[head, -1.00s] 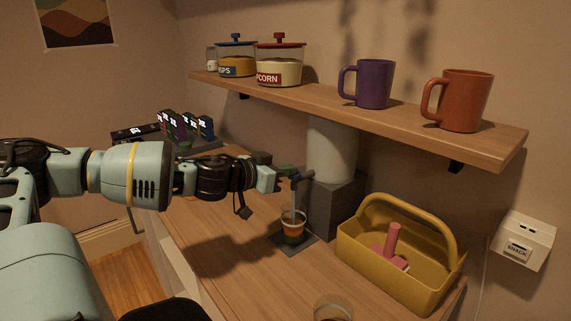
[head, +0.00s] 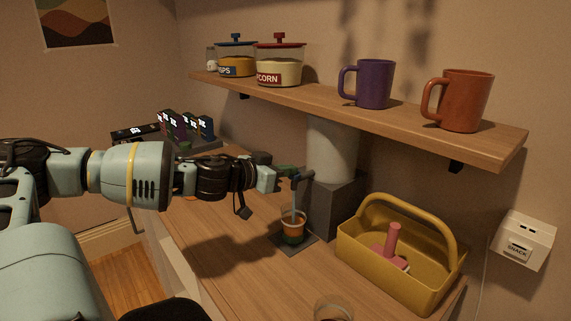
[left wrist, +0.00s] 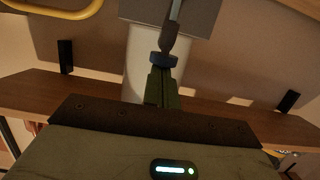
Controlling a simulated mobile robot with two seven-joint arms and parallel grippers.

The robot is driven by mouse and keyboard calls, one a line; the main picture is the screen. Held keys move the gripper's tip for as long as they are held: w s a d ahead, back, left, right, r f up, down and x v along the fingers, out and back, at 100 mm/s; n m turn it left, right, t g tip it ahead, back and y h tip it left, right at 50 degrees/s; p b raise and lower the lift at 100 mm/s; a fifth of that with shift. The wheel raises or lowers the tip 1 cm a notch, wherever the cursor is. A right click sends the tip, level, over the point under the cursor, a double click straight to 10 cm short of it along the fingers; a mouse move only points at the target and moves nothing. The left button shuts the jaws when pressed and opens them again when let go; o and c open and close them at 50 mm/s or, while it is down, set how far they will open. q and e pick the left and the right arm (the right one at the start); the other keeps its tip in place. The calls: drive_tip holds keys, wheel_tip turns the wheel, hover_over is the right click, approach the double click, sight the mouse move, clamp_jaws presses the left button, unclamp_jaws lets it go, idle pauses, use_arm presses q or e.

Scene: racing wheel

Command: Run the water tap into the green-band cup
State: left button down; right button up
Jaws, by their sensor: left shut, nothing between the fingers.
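The green-band cup (head: 292,230) stands upright on a dark square pad under the tap. Its band is green at the bottom, with orange above it and a pale rim. A thin bluish stream runs from the tap (head: 300,178) down into the cup. The tap sits on a dark grey block (head: 338,205) carrying a pale cylinder (head: 332,150). My left gripper (head: 289,171) is shut and empty, its tips right at the tap's handle; in the left wrist view its fingers (left wrist: 163,88) meet the dark blue tap part (left wrist: 164,60). Contact is not certain. My right gripper is out of view.
A yellow caddy (head: 375,258) with a pink item stands right of the tap. A clear glass (head: 333,309) is at the front edge. The shelf (head: 330,105) above holds a purple mug (head: 373,84), an orange mug (head: 465,100) and jars. The counter left of the cup is clear.

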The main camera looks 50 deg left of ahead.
use_arm(q)
drive_tip(key=shift+s+d+f, duration=0.15)
drive_tip(key=shift+f, duration=0.5)
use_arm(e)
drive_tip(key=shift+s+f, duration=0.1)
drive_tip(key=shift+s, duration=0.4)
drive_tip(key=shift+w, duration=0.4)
use_arm(q)
drive_tip(key=r+p+v, duration=0.1)
drive_tip(key=p+v, duration=0.5)
drive_tip(key=v, duration=0.1)
drive_tip(key=shift+s+r, duration=0.25)
drive_tip(key=shift+r, duration=0.05)
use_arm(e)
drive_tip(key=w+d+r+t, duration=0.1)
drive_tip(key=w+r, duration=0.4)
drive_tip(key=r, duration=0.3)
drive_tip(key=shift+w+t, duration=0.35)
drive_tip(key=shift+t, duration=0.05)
